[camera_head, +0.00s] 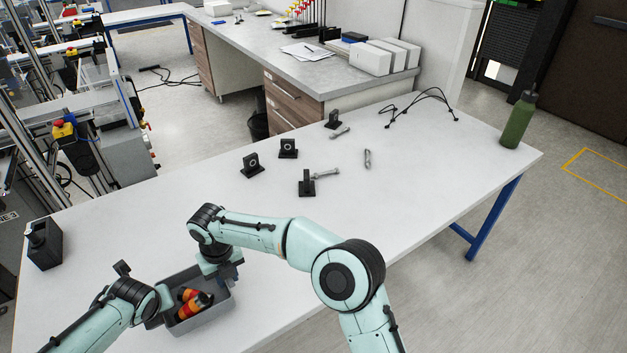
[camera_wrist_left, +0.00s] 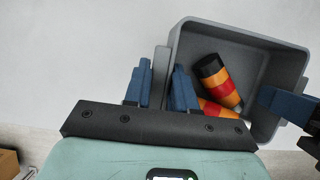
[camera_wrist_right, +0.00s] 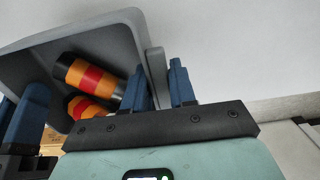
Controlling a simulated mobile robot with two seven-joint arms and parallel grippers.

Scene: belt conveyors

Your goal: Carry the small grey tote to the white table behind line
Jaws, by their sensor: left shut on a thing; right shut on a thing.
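The small grey tote (camera_head: 207,327) is over the near left part of the white table (camera_head: 400,187); I cannot tell whether it rests on it. Orange, red and black cylinders (camera_head: 194,303) lie inside. My left gripper (camera_head: 160,304) is shut on the tote's left wall, and the wall between its blue fingers (camera_wrist_left: 160,88) shows in the left wrist view. My right gripper (camera_head: 228,272) is shut on the opposite wall, and its fingers (camera_wrist_right: 160,85) straddle that wall in the right wrist view. Part of the tote is hidden behind my arms.
Several black bearing blocks (camera_head: 288,148) and grey bolts (camera_head: 367,158) lie mid-table. A green bottle (camera_head: 518,120) and black cable (camera_head: 424,103) are at the far right. A dark box (camera_head: 44,243) stands at the left edge. The table's right front is clear.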

